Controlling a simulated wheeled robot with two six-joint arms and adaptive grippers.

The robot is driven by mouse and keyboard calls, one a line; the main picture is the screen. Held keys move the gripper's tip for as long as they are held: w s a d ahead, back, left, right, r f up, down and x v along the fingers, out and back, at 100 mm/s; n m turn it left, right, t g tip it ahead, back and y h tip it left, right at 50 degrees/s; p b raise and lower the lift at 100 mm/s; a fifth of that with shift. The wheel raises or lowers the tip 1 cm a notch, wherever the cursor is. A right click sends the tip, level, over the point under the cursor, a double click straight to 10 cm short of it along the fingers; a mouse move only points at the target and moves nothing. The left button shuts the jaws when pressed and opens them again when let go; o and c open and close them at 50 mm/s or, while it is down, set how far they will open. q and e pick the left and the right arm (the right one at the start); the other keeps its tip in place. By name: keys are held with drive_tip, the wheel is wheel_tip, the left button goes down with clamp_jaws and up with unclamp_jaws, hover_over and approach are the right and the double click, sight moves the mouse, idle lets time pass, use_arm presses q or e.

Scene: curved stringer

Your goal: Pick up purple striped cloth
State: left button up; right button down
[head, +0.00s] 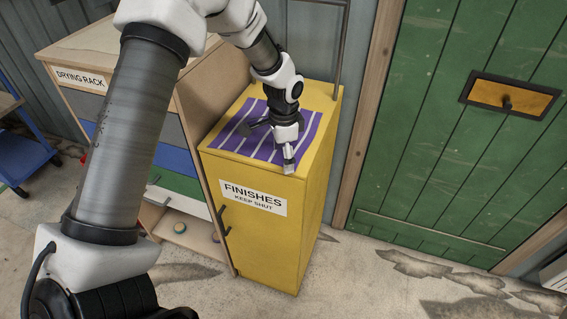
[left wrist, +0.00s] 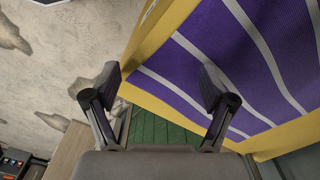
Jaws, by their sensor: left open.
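The purple cloth with pale stripes (head: 302,133) lies flat on top of the yellow cabinet (head: 274,178). In the left wrist view the cloth (left wrist: 265,55) fills the upper right, with the yellow cabinet edge beside it. My left gripper (head: 268,146) is over the cabinet top, at the front part of the cloth, and hides some of it. In the left wrist view the gripper (left wrist: 158,88) is open and empty. One finger overlaps the cloth; the other appears past the cabinet edge, over the floor. Whether a finger touches the cloth cannot be told. My right gripper is out of view.
The cabinet carries a sign reading "FINISHES KEEP SHUT" (head: 254,198). A wooden drying rack (head: 82,78) with coloured drawers stands close on the left. A green plank door (head: 450,130) is at the right. The concrete floor (head: 370,290) in front is clear.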

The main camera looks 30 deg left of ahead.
use_arm(q)
drive_tip(key=shift+f, duration=0.45)
drive_tip(key=shift+c, duration=0.3)
drive_tip(key=c, duration=0.6)
drive_tip(key=shift+s+d+r, duration=0.15)
drive_tip(key=shift+s, duration=0.1)
drive_tip(key=c, duration=0.4)
drive_tip(key=shift+c, duration=0.2)
